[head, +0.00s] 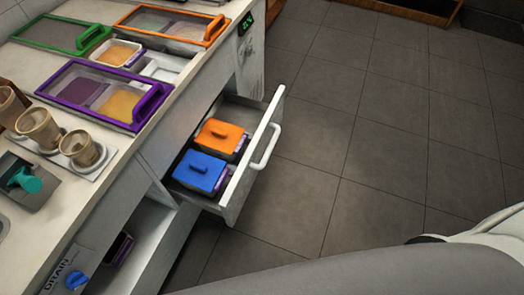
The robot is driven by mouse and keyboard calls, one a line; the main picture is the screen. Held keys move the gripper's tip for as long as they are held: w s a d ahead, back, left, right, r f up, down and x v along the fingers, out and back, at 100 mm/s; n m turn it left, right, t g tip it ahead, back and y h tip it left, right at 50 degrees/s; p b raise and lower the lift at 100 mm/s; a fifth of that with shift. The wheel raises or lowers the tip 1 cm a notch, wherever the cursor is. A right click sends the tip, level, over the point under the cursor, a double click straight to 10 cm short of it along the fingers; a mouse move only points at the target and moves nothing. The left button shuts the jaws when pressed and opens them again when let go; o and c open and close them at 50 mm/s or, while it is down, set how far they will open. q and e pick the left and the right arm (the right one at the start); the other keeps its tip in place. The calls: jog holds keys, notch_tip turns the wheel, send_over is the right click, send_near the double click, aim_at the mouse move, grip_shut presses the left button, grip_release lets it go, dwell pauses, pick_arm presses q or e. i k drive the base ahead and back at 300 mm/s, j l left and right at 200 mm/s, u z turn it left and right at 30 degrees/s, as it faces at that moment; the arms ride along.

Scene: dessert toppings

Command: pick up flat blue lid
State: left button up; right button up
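The flat blue lid (201,170) has a raised handle bar on top. It sits on a container in the open drawer (236,201), at the near end. An orange lid (220,135) of the same shape lies just behind it on another container (240,150). Neither of my grippers shows in the head view.
The drawer, with a white front handle (266,150), sticks out from the counter (118,165) over the tiled floor (340,130). Purple-framed (105,95), green-framed (60,34) and orange-framed (175,22) covers lie on the counter. Cups (80,149) stand at left.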

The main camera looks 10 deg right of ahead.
aim_at(201, 170)
jog(key=j+u, duration=0.15)
jog(key=u, duration=0.3)
jog(key=j+u, duration=0.1)
jog(key=u, duration=0.35)
jog(key=i+j+u, duration=0.1)
jog(key=u, duration=0.35)
jog(key=i+j+u, duration=0.1)
jog(key=u, duration=0.35)
jog(key=z, duration=2.05)
